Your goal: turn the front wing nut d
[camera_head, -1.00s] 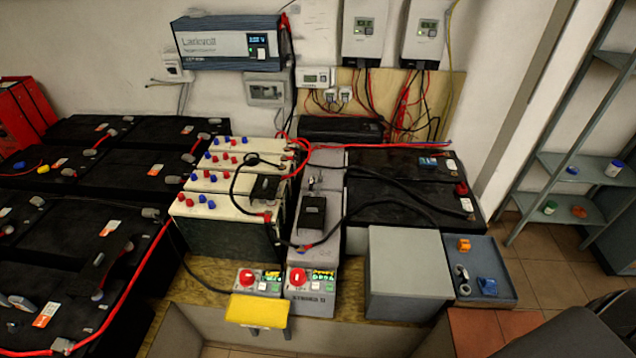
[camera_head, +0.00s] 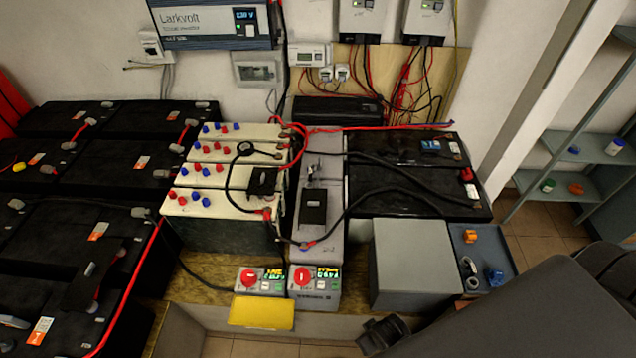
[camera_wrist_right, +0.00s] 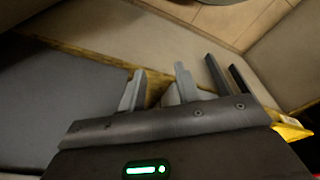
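I cannot single out the front wing nut d for certain in either view. Small metal fittings (camera_head: 313,171) sit on top of the narrow grey unit between the cream batteries (camera_head: 215,205) and the black batteries (camera_head: 410,195). My right arm comes in from the lower right of the head view; its dark end (camera_head: 380,335) is low, in front of the bench edge. In the right wrist view my right gripper (camera_wrist_right: 185,80) has its fingers apart, with nothing seen between them, above the bench edge. My left gripper is not in the head view.
Two small grey boxes with red knobs (camera_head: 302,275) stand at the bench front beside a yellow pad (camera_head: 262,312). A plain grey box (camera_head: 415,265) and a blue-grey tray (camera_head: 497,268) stand to the right. Black cables cross the batteries. Large black batteries (camera_head: 100,215) fill the left.

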